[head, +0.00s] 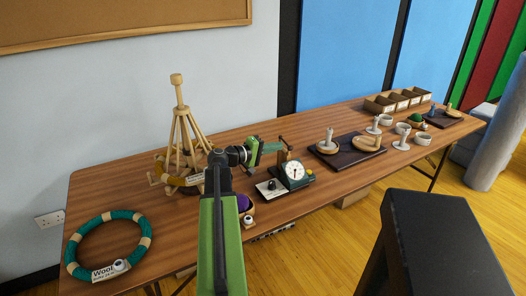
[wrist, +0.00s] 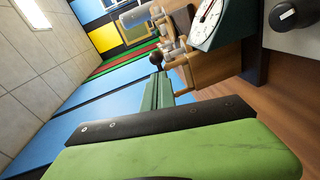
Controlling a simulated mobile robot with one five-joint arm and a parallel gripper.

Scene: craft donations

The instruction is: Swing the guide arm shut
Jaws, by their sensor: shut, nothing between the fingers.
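The winder, a dark green body with a white dial (head: 295,171), stands on the wooden table. Its dial also shows in the wrist view (wrist: 207,15). A thin brown arm with a dark knob (head: 281,139), which looks like the guide arm, rises by a wooden post at its back. In the wrist view the dark knob (wrist: 156,58) is just beyond my fingertips. My gripper (head: 280,148) is shut and empty, its teal fingers (wrist: 158,90) pointing at the post. I cannot tell whether they touch the arm. The arm's swing position is unclear.
A wooden yarn swift (head: 179,115) stands left of my gripper. A teal ring (head: 73,242) lies at the front left. A purple ball (head: 243,203) sits near the winder. A dark tray (head: 333,160) with wooden pieces lies to the right, with bowls and boxes beyond.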

